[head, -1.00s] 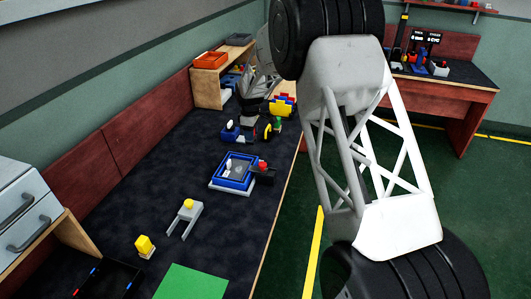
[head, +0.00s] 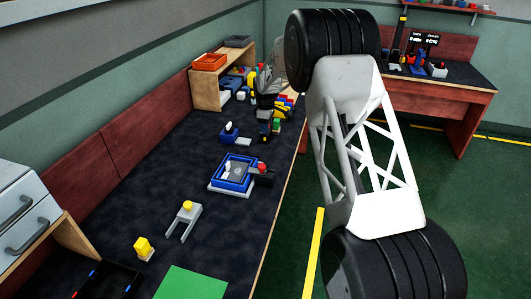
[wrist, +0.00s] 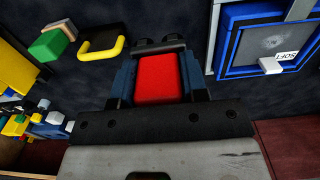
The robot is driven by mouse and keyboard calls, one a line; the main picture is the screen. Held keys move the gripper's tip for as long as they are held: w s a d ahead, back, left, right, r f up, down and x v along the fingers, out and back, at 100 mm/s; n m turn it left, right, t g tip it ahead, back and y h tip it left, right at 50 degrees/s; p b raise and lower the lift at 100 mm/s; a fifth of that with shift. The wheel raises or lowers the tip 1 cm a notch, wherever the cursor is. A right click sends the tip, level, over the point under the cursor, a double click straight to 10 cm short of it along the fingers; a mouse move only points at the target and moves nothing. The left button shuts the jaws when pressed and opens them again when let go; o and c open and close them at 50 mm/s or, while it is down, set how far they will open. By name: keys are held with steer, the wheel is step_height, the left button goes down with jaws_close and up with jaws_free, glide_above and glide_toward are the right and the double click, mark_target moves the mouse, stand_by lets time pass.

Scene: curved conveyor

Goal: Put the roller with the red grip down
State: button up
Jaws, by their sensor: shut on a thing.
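My gripper (wrist: 157,80) is shut on the red grip (wrist: 157,78) of the roller in the wrist view. The red block sits between the two blue-grey fingers. A dark part of the roller (wrist: 160,45) shows just beyond the fingertips. In the head view my gripper (head: 268,105) is over the far part of the dark bench, near its right edge. Whether the roller touches the bench top is not clear.
A blue-framed tray (wrist: 228,45) lies right of my gripper in the wrist view, and a yellow handle on a black pad (wrist: 119,48) lies left. A green block (wrist: 48,46) and several coloured pieces lie farther left. Bare dark bench (head: 140,185) shows nearer the camera.

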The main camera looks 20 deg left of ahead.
steer(key=shift+f, duration=3.1)
steer(key=shift+f, duration=1.9)
steer(key=shift+f, duration=0.1)
steer(key=o, duration=0.9)
step_height(320, 180, up, 12)
steer(key=shift+r, duration=0.1)
